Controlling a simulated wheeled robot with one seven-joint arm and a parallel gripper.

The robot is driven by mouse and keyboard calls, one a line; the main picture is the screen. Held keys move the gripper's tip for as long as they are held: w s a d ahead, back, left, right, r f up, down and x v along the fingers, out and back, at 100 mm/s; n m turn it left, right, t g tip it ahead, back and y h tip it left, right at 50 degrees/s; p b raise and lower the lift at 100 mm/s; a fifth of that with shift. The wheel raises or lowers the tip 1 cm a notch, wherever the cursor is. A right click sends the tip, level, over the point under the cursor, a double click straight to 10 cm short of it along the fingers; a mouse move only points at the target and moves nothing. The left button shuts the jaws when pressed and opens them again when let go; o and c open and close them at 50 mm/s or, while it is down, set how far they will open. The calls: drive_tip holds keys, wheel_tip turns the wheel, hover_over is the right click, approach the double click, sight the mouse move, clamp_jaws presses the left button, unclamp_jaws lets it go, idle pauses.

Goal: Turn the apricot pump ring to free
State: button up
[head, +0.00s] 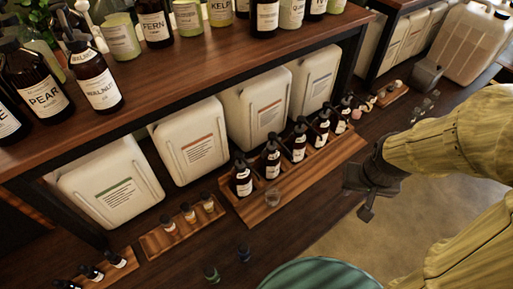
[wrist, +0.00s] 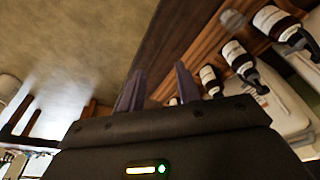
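Several dark pump bottles (head: 270,162) with white labels stand upright in a row in a wooden rack on the lower bench. Their labels are too small to read, so I cannot tell which one is apricot or how its ring is set. My gripper (head: 366,207) is to the right of the rack, apart from the bottles, near the bench's front edge. In the wrist view my gripper (wrist: 161,88) has its two fingers apart with nothing between them. Some of the pump bottles (wrist: 240,57) show at the right of that view, beyond the fingers.
Large white canisters (head: 189,141) stand behind the rack under a wooden shelf (head: 190,72) holding labelled bottles. A small clear glass (head: 272,197) stands at the rack's front. Small vials (head: 188,212) sit in a holder to the left. A green round surface (head: 320,275) is at the bottom.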

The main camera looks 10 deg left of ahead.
drive_tip(key=w+a+r+m+g+y+p, duration=0.2)
drive_tip(key=w+a+m+p, duration=0.3)
drive_tip(key=w+a, duration=0.3)
drive_tip(key=w+a+r+m+g+y+p, duration=0.2)
drive_tip(key=w+a+m+p, duration=0.4)
drive_tip(key=a, duration=0.8)
drive_tip(key=shift+w+a+r+m+g, duration=0.25)
drive_tip(key=shift+w+r+m+g, duration=0.2)
drive_tip(key=shift+w+r, duration=0.5)
drive_tip(key=shift+f, duration=0.2)
drive_tip(key=p, duration=0.4)
approach(252, 160)
drive_tip(key=x, duration=0.7)
drive_tip(key=shift+a+f, duration=0.25)
drive_tip(key=shift+a, duration=0.05)
drive_tip(key=shift+d, duration=0.1)
